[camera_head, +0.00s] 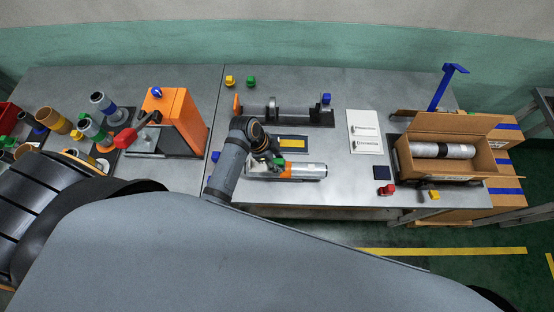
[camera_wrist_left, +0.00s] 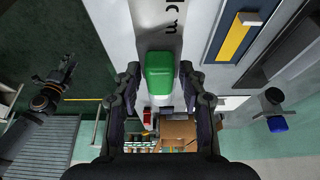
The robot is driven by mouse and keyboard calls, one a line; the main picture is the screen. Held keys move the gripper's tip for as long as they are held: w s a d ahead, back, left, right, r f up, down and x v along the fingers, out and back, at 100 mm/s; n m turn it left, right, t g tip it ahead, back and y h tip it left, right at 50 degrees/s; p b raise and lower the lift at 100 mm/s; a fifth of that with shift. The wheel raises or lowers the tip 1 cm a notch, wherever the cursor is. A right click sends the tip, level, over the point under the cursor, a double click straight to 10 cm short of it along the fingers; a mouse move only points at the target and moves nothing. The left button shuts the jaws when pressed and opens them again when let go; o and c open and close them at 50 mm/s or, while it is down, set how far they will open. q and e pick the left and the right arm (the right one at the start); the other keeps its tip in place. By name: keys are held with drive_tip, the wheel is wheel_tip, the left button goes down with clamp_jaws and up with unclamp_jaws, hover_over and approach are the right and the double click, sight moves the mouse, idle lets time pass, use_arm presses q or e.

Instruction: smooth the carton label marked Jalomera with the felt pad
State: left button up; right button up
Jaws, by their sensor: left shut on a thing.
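The open carton (camera_head: 476,160) stands at the bench's right end with a silver roll inside, well away from the gripper. A pale label (camera_head: 452,178) shows on its front, its text unreadable. A dark arm, seemingly my right, shows at left in the wrist view (camera_wrist_left: 48,92).
A blue tray with a yellow piece (camera_head: 293,143) lies just behind the gripper. An orange machine (camera_head: 181,112) stands left.

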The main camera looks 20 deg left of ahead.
sight(265, 166)
use_arm(q)
drive_tip(key=shift+f, duration=0.3)
use_arm(e)
drive_tip(key=shift+f, duration=0.1)
use_arm(q)
drive_tip(key=shift+a, duration=0.1)
use_arm(e)
drive_tip(key=shift+a, duration=0.2)
use_arm(q)
drive_tip(key=shift+s+a, duration=0.1)
drive_tip(key=shift+a, duration=0.1)
drive_tip(key=shift+s+a, duration=0.1)
drive_tip(key=shift+a, duration=0.25)
use_arm(e)
drive_tip(key=shift+a, duration=0.1)
use_arm(q)
drive_tip(key=shift+a, duration=0.1)
drive_tip(key=shift+s+a+f, duration=0.1)
drive_tip(key=shift+s+a, duration=0.1)
drive_tip(key=shift+a, duration=0.25)
use_arm(e)
drive_tip(key=shift+d, duration=0.25)
use_arm(q)
drive_tip(key=shift+s+a, duration=0.1)
drive_tip(key=shift+a, duration=0.05)
drive_tip(key=shift+s+a, duration=0.15)
drive_tip(key=shift+a, duration=0.4)
use_arm(e)
drive_tip(key=shift+a, duration=0.1)
